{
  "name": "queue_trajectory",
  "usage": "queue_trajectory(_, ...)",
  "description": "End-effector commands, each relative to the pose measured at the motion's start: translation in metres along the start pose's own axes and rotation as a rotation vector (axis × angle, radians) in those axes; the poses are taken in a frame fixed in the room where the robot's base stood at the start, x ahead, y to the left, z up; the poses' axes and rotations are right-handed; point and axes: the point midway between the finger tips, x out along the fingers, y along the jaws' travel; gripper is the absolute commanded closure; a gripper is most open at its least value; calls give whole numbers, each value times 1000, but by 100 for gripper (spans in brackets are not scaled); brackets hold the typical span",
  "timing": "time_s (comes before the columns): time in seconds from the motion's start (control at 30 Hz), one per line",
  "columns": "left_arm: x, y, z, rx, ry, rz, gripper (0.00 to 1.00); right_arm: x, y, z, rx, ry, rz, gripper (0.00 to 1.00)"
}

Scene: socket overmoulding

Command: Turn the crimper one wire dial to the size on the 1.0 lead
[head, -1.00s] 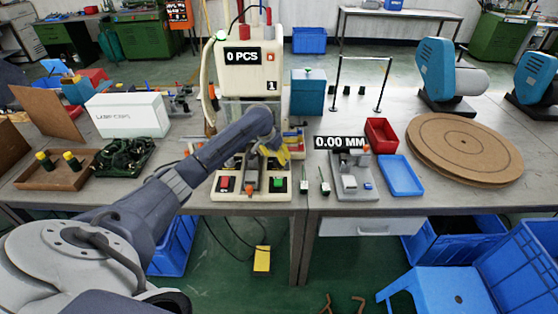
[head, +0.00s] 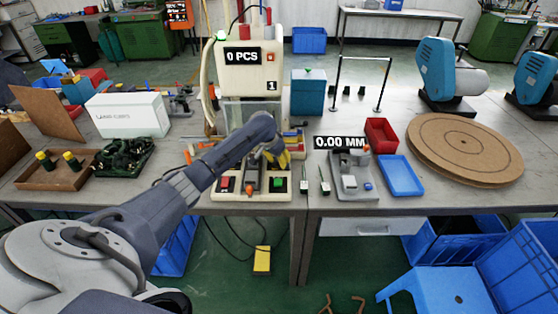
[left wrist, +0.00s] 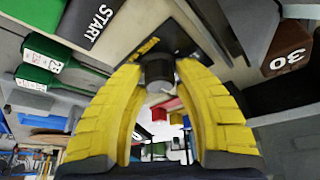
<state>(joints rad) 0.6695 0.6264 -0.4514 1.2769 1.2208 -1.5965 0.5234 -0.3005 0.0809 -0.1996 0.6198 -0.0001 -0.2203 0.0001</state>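The crimper (head: 245,65) is a cream machine at the back centre, its screens reading 0 PCS and 1. My left gripper (head: 282,155) is low at the front of it. In the left wrist view my gripper's two yellow fingers (left wrist: 158,70) stand on either side of a short dark grey round knob (left wrist: 158,74) that looks like the dial. I cannot tell whether they press on it. The dial's setting does not show. Two green tags with white labels (left wrist: 45,60) lie at the left of the left wrist view; their print is too small to read. My right gripper is out of view.
A gauge reading 0.00 MM (head: 340,143), a red bin (head: 381,134) and a blue tray (head: 401,176) are to the right. A white box (head: 128,115) is left.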

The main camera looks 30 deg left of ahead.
Motion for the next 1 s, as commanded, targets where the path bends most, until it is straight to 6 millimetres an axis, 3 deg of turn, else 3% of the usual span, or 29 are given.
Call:
queue_trajectory(0.03, 0, 0, 0, 0, 0, 0, 77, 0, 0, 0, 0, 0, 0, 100)
queue_trajectory(0.23, 0, 0, 0, 0, 0, 0, 100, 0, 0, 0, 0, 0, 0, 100)
queue_trajectory(0.67, 0, 0, 0, -34, 1, -14, 100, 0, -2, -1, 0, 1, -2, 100)
queue_trajectory(1.0, 0, 0, -1, -254, 2, -104, 100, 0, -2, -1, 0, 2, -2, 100)
